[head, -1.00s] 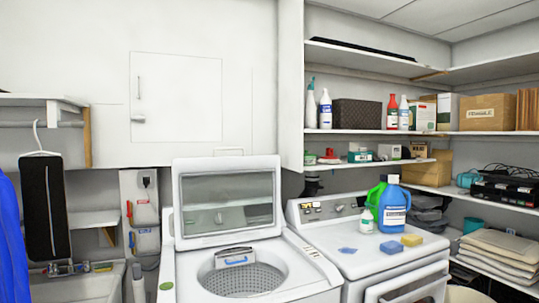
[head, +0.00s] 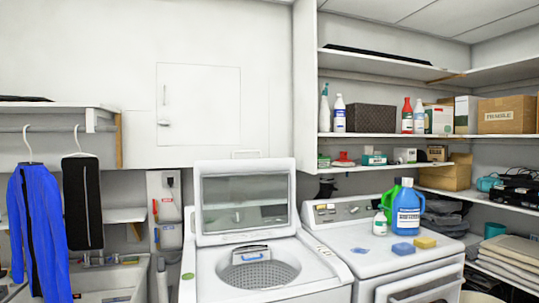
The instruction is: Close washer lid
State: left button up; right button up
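A white top-loading washer (head: 325,267) stands at the bottom middle of the head view. Its lid (head: 198,211) is raised, standing nearly upright at the back, with a grey see-through window (head: 245,203). The round opening shows a perforated grey drum (head: 259,275). Neither of my grippers shows in the head view.
A white dryer (head: 365,256) stands right of the washer, with bottles (head: 407,215) and sponges (head: 403,248) on top. A sink (head: 110,280) and a hanging blue garment (head: 42,225) are at left. Shelves (head: 385,135) with boxes line the right wall.

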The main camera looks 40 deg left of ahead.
aim_at(213, 167)
jog(key=u, duration=0.2)
jog(key=i, duration=0.6)
jog(key=u, duration=0.5)
